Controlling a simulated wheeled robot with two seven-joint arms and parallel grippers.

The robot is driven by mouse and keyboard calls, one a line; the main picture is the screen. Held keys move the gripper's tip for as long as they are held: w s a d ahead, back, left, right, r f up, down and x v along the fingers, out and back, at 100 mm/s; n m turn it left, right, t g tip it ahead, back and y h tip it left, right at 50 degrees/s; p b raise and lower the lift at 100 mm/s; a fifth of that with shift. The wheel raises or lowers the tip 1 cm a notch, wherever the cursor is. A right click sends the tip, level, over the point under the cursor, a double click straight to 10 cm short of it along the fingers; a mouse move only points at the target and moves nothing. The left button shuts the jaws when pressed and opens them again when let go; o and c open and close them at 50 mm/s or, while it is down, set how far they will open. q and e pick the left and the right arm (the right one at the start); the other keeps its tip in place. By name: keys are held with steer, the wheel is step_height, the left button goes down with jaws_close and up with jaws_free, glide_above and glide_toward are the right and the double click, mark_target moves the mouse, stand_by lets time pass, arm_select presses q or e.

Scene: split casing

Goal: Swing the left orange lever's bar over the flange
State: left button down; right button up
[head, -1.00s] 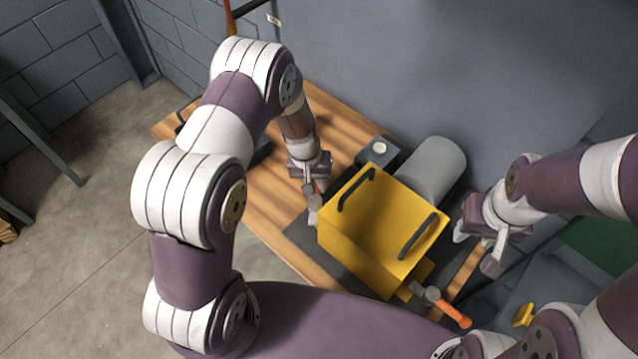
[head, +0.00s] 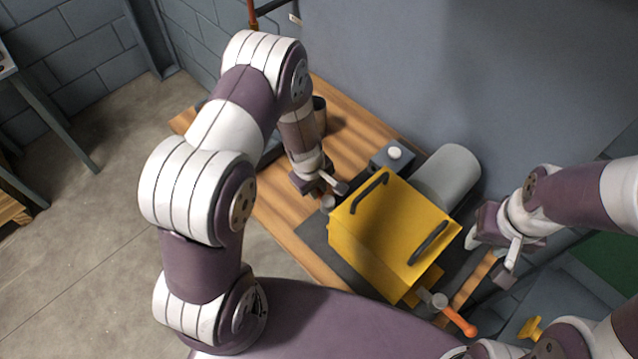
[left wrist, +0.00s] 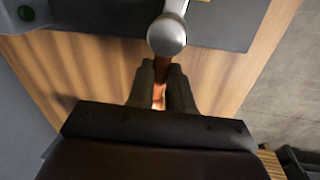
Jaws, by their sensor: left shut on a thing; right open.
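The yellow casing (head: 395,222) with two black handles sits on a dark plate (head: 318,240) on the wooden bench. The left lever's grey head (head: 328,203) is at the casing's left side. My left gripper (left wrist: 160,95) is shut on its orange handle (left wrist: 159,92), mostly hidden between the fingers. In the left wrist view the grey bar (left wrist: 174,8) runs from the round head toward the casing; whether it lies over the flange is cut off. The right lever (head: 459,321) has its orange handle pointing away from the casing's front right. My right gripper (head: 508,265) is open, apart from the casing's right side.
A grey cylinder (head: 449,174) and a dark box with a white knob (head: 394,153) stand behind the casing. A yellow knob (head: 530,328) is at lower right. The bench (head: 280,212) is clear left of the plate. A wall stands behind.

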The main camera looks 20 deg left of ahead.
arm_select(q)
steer(key=shift+s+r+n, duration=0.1)
steer(key=shift+n, duration=0.5)
steer(key=shift+a, duration=0.1)
steer(key=c, duration=1.1)
jaws_free()
steer(key=shift+o, duration=0.4)
steer(key=shift+s, duration=0.15)
step_height(320, 180, up, 12)
steer(key=s+p, duration=0.1)
steer(key=p, duration=0.3)
steer(key=shift+s+a+r, duration=0.25)
steer(key=shift+s+a, duration=0.1)
steer(key=shift+s, duration=0.05)
